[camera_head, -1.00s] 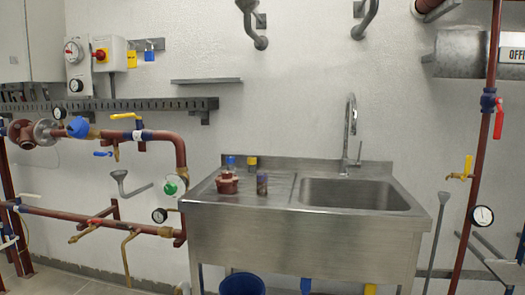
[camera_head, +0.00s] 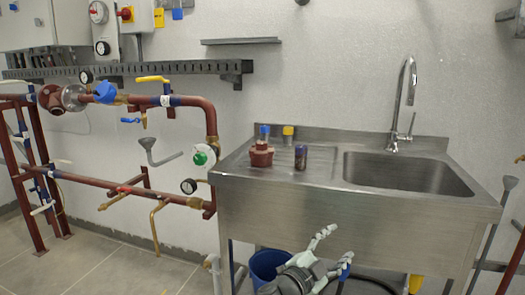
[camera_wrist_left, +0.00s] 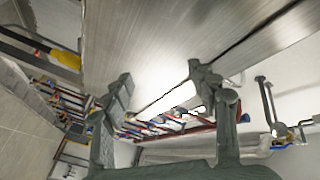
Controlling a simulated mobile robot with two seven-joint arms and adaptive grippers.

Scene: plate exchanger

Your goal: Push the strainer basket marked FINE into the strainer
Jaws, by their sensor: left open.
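On the sink's drainboard stand a brown lobed piece (camera_head: 261,156) with a blue-topped item (camera_head: 264,133) at it, a small yellow-topped item (camera_head: 288,133), and a dark cylinder (camera_head: 301,157). I cannot read FINE on any of them, so I cannot tell which is the strainer basket. I cannot surely pick out the strainer. My left gripper (camera_head: 339,244) is open, low in front of the sink's front panel, below the drainboard items and apart from them. In the left wrist view its spread fingers (camera_wrist_left: 160,88) show nothing held. My right gripper is out of view.
The steel sink (camera_head: 340,222) has its basin at the right and a tall tap (camera_head: 402,100). A blue bucket (camera_head: 268,264) stands underneath. Brown pipework (camera_head: 190,104) with valves and gauges runs along the left wall. The floor at left is open.

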